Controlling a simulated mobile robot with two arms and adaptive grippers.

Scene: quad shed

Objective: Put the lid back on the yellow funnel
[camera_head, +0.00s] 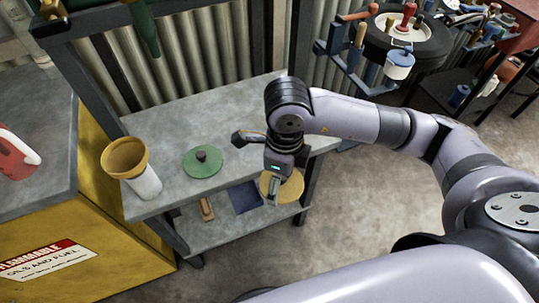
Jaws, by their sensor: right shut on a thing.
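The yellow funnel (122,156) stands wide end up at the left of the grey bench, on a white cylindrical container (146,183). Its round mouth is uncovered. My right gripper (272,196) points down near the bench's right front edge, well to the right of the funnel. It is shut on a round tan-yellow lid (292,188). The fingers and wrist hide part of the lid and its grip point. My left gripper is not in view.
A green round lid with a dark knob (202,161) lies on the bench (175,140) between funnel and gripper. A lower shelf holds a dark blue flat item (244,197) and a small wooden-looking piece (207,209). A yellow cabinet (90,220) adjoins the bench at left.

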